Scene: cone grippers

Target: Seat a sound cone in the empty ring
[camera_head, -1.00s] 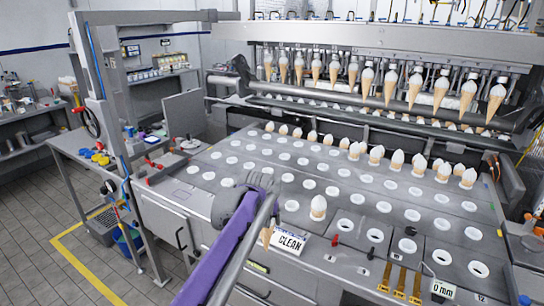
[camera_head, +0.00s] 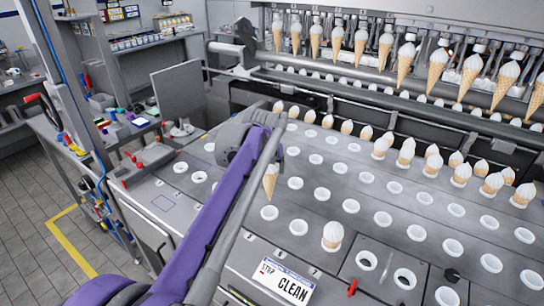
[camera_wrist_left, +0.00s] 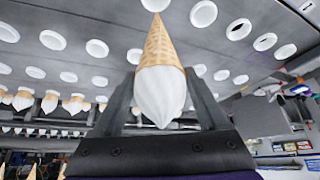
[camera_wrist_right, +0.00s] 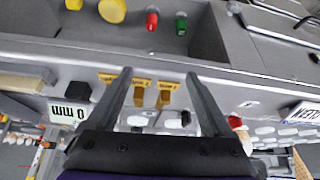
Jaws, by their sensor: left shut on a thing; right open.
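My left gripper (camera_wrist_left: 160,95) is shut on a cone with white top and tan waffle body (camera_wrist_left: 160,55). In the head view this cone (camera_head: 270,182) hangs tip down beside my purple arm, over the grey deck; my arm hides most of the gripper. White rings cover the deck; a ring (camera_head: 269,213) lies just below the held cone in the picture. Two front rings with dark holes (camera_head: 366,260) (camera_head: 405,279) hold no cone. One cone (camera_head: 332,235) sits in a ring near the front. My right gripper (camera_wrist_right: 158,77) is open and empty.
A row of seated cones (camera_head: 407,152) crosses the deck's far side. More cones (camera_head: 336,42) hang from the machine behind. A CLEAN sign (camera_head: 286,281) stands at the front edge. A bin with coloured knobs (camera_wrist_right: 150,22) shows in the right wrist view.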

